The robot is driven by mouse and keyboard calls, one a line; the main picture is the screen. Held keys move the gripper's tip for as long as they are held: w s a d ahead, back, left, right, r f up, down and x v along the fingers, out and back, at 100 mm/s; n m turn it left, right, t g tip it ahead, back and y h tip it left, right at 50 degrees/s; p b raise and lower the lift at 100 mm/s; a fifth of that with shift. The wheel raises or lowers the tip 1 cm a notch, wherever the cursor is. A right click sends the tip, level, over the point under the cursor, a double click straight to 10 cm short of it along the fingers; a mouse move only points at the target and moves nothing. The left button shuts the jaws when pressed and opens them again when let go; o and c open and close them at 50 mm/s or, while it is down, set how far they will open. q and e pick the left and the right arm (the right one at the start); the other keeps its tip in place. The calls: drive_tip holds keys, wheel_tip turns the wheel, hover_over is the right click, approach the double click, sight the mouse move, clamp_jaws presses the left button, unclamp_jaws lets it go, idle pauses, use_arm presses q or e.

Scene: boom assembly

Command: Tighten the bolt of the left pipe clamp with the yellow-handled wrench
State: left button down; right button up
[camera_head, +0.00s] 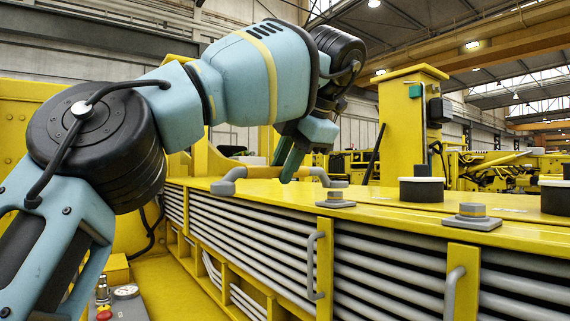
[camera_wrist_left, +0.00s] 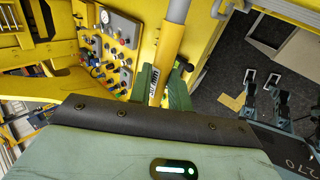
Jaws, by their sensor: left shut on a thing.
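The wrench has a yellow handle (camera_head: 263,172) and grey cranked ends. It lies nearly level just above the yellow machine top. My left gripper (camera_head: 290,163) is shut on the handle, its green fingers on either side. In the left wrist view the handle (camera_wrist_left: 167,55) passes between the fingers (camera_wrist_left: 163,86). The wrench's right end is at the left clamp bolt (camera_head: 336,195), on a grey square base. I cannot tell whether it is around the bolt head or just above it. A similar bolt (camera_head: 473,209) stands further right. My right gripper is not seen.
Black cylinders with white rims (camera_head: 421,189) stand on the machine top beyond the bolts. A yellow post (camera_head: 407,120) rises behind. Grey grab handles (camera_head: 312,265) stick out from the slatted front. A control panel (camera_wrist_left: 117,45) shows in the left wrist view.

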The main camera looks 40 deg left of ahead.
use_arm(q)
drive_tip(key=shift+f, duration=1.1)
drive_tip(key=shift+a, duration=0.15)
idle(0.8)
drive_tip(key=shift+w+a+m, duration=0.1)
drive_tip(key=shift+a+m, duration=0.2)
drive_tip(key=shift+t, duration=0.3)
drive_tip(key=shift+w+a+m, duration=0.1)
drive_tip(key=shift+a+m, duration=0.3)
drive_tip(key=shift+w+a, duration=0.1)
drive_tip(key=shift+a+m+t+h, duration=0.3)
drive_tip(key=shift+w, duration=0.15)
idle(0.5)
drive_tip(key=shift+w+a+m+t, duration=0.1)
drive_tip(key=shift+a+m+t, duration=0.2)
drive_tip(key=shift+a+m, duration=0.1)
